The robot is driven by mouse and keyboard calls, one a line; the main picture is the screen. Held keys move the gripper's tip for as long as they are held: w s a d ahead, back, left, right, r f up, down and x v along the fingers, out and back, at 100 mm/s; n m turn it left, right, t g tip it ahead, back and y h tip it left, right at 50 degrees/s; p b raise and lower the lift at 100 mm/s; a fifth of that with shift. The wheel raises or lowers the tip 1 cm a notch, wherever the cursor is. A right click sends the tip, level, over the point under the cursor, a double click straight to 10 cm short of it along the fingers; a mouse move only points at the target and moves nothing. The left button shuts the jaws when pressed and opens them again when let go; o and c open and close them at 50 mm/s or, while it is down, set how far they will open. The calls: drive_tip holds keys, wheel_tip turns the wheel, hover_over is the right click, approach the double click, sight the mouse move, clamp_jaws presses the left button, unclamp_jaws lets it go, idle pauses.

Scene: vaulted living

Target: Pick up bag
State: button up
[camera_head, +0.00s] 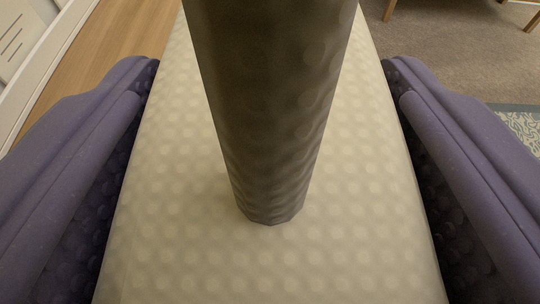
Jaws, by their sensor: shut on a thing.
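I see no bag in this view. My gripper and whatever may be between its jaws are not in view. A dark, dimpled upright column fills the upper middle and meets a long pale, dimpled surface below it; these look like parts of my own body. Rounded purple pieces with dark inner sides flank the pale surface left and right; I cannot tell what they are.
A wooden floor (128,38) runs along the upper left beside a white panelled edge (22,45). Brown carpet (445,50) covers the upper right, with wooden furniture legs (389,10) at the top. A patterned rug (524,125) shows at the right edge.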

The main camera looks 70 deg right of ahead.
drive_tip(key=shift+r, duration=0.1)
wheel_tip(320, 180, up, 4)
drive_tip(key=shift+f+p, duration=0.25)
drive_tip(key=shift+p, duration=0.8)
drive_tip(key=s+p, duration=0.3)
drive_tip(key=s, duration=0.1)
drive_tip(key=s+r+p, duration=0.1)
drive_tip(key=s+p, duration=0.2)
drive_tip(key=s, duration=0.1)
drive_tip(key=s+r+p, duration=0.1)
drive_tip(key=s+p, duration=0.1)
drive_tip(key=s, duration=0.3)
drive_tip(key=shift+d+p, duration=0.3)
drive_tip(key=shift+p, duration=0.1)
drive_tip(key=shift+s+f+p, duration=0.2)
drive_tip(key=shift+s+p, duration=0.9)
drive_tip(key=shift+s, duration=0.1)
drive_tip(key=shift+s+f, duration=0.1)
drive_tip(key=shift+s, duration=0.2)
clamp_jaws()
